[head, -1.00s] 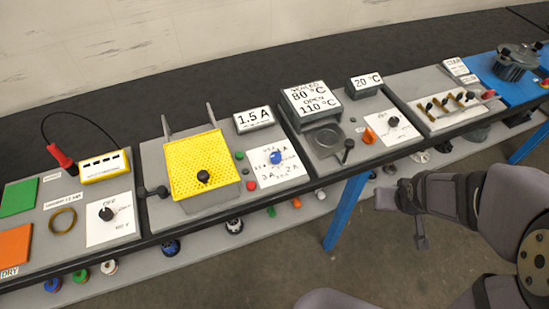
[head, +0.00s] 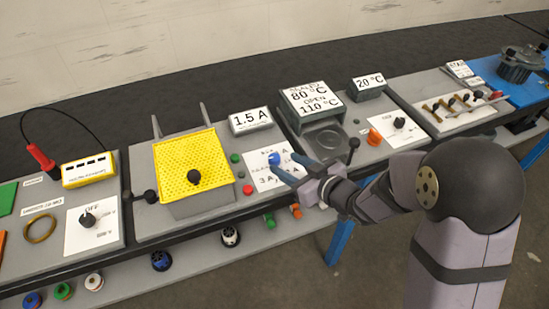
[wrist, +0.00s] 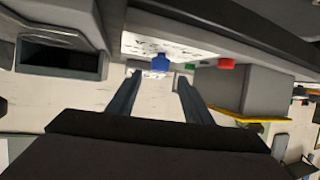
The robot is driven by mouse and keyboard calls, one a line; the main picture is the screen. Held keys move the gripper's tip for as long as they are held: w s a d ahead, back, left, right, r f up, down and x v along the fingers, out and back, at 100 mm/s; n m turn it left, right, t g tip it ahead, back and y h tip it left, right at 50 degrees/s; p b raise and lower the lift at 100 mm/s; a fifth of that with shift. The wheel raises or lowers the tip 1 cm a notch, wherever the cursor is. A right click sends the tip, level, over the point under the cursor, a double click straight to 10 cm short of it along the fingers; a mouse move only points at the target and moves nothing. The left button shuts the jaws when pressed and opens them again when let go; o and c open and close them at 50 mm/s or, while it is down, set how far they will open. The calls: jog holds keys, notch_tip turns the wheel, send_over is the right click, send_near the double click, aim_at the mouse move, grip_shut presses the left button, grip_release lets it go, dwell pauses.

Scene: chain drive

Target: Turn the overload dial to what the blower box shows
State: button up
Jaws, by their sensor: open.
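The overload dial is a blue knob (head: 274,158) on a white plate (head: 258,178) printed with values in A. The knob also shows in the wrist view (wrist: 160,62), just beyond the fingertips and between them. Its exact pointing is too small to tell. A grey box (head: 251,120) behind the plate reads 1.5 A; I take it as the blower box. My gripper (head: 286,167) is open and empty, with its fingers close to the knob at its right front. In the wrist view my gripper (wrist: 157,82) shows both fingers apart. Contact with the knob cannot be told.
Green and red buttons (head: 247,189) sit left of the plate, beside the yellow mesh cover (head: 189,166). A black-knobbed lever (head: 353,144) stands to the right, near the box reading 80 °C and 110 °C (head: 313,99).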

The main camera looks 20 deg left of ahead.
aim_at(275, 157)
jog(key=shift+p+x, duration=0.6)
jog(key=shift+x, duration=2.95)
jog(key=shift+f, duration=0.1)
jog(key=c, duration=1.1)
